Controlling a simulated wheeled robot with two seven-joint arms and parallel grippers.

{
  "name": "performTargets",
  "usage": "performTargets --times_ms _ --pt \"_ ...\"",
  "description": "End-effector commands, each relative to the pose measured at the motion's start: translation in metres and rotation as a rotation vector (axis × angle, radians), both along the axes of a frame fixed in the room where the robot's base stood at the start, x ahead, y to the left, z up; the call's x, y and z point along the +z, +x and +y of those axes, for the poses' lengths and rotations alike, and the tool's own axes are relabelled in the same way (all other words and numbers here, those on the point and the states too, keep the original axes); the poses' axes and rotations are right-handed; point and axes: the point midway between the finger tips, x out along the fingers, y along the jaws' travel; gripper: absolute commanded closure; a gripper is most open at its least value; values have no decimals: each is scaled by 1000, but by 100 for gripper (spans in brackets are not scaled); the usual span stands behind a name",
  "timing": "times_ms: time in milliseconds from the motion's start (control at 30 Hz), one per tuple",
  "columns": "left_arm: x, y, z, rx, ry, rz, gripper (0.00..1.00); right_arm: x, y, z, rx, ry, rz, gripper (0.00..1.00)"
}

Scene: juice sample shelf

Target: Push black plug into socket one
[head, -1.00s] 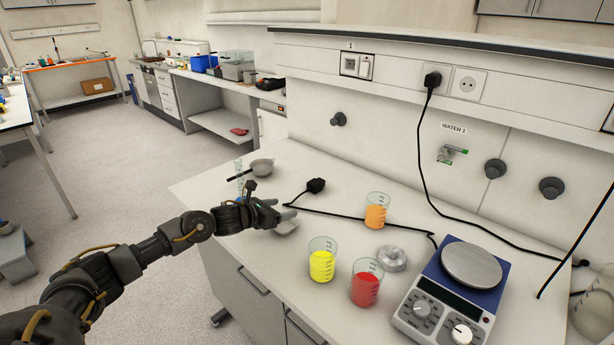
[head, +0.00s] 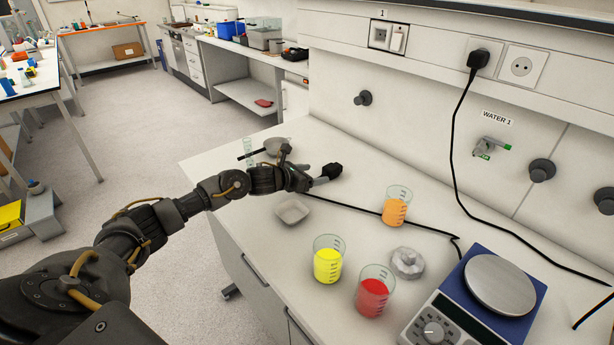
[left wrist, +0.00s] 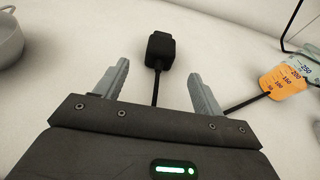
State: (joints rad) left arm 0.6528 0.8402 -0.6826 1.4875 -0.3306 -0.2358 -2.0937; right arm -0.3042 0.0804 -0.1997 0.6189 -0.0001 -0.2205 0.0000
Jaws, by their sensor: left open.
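A loose black plug (head: 333,169) lies on the white bench, its cord running right along the bench top. My left gripper (head: 318,178) is open and low over the bench, with its fingertips at the plug. In the left wrist view the plug (left wrist: 160,47) is ahead of the left gripper (left wrist: 159,70), centred between the two fingers and mostly beyond their tips, not gripped. Its cord passes back between the fingers. Socket one (head: 381,35), a black-framed outlet below the label "1", is on the wall rail and looks empty. My right gripper is not in view.
Another black plug (head: 479,62) sits in a wall socket beside an empty outlet (head: 522,66).

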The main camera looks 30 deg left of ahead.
Motion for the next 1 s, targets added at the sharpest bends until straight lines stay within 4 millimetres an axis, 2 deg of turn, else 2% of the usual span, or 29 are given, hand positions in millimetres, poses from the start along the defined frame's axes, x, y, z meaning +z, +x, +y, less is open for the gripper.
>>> performTargets --times_ms 200,267,500,967,1000 --pt "-15 29 -11 1 -2 0 31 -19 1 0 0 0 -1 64" --pt "-21 36 -13 0 0 -1 31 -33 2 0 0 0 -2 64" --pt "-25 56 -19 0 1 -1 31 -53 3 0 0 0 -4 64" --pt "-24 62 -21 0 0 1 31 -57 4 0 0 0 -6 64" --pt "-24 62 -21 0 0 1 36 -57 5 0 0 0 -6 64"
